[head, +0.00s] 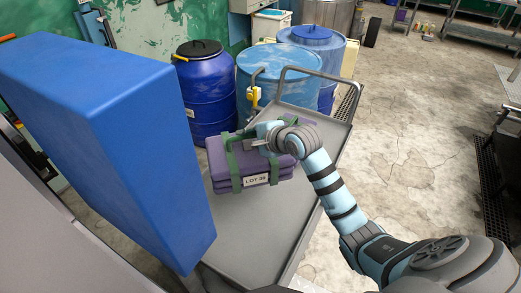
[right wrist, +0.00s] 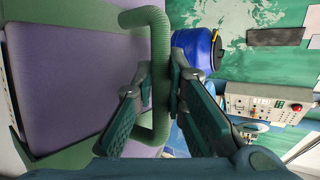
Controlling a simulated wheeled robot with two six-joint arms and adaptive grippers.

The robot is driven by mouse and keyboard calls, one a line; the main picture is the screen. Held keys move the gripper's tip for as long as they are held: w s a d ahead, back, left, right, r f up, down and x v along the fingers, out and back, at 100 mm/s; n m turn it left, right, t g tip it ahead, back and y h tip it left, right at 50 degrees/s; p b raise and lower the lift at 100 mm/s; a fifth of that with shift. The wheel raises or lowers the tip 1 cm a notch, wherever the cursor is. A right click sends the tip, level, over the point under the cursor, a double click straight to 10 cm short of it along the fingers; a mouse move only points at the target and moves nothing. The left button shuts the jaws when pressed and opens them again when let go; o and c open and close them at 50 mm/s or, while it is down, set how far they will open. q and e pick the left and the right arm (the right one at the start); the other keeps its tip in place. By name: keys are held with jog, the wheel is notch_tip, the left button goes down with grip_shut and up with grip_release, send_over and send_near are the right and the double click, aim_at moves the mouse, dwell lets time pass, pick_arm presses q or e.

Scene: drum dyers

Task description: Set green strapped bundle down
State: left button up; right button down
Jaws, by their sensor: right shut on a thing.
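The green strapped bundle (head: 219,161) is a purple folded stack with green straps and a white tag reading LOT 38. It is level over the bed of a grey cart (head: 245,235); I cannot tell whether its underside touches the bed. My right gripper (head: 245,140) is at its top and shut on the green strap handle. In the right wrist view the green handle (right wrist: 155,30) passes between the fingers, with the purple cloth (right wrist: 75,85) at left. My left gripper is not in view.
A large blue block (head: 120,140) fills the left foreground. A dark blue drum (head: 205,100) and lighter blue drums (head: 275,75) stand behind the bundle. The cart's push handle (head: 318,72) rises at its far end. Cart bed in front of the bundle is bare.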

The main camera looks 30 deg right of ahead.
aim_at(269, 185)
notch_tip(269, 185, down, 14)
jog(key=b, duration=0.3)
jog(key=shift+r, duration=0.25)
notch_tip(269, 185, down, 4)
jog(key=shift+f+b, duration=0.1)
jog(key=shift+b, duration=0.5)
jog(key=c, duration=1.6)
grip_release()
jog(key=shift+s, duration=0.1)
jog(key=shift+c, duration=0.2)
jog(key=p+v, duration=0.4)
jog(key=v, duration=0.8)
jog(key=shift+s, duration=0.1)
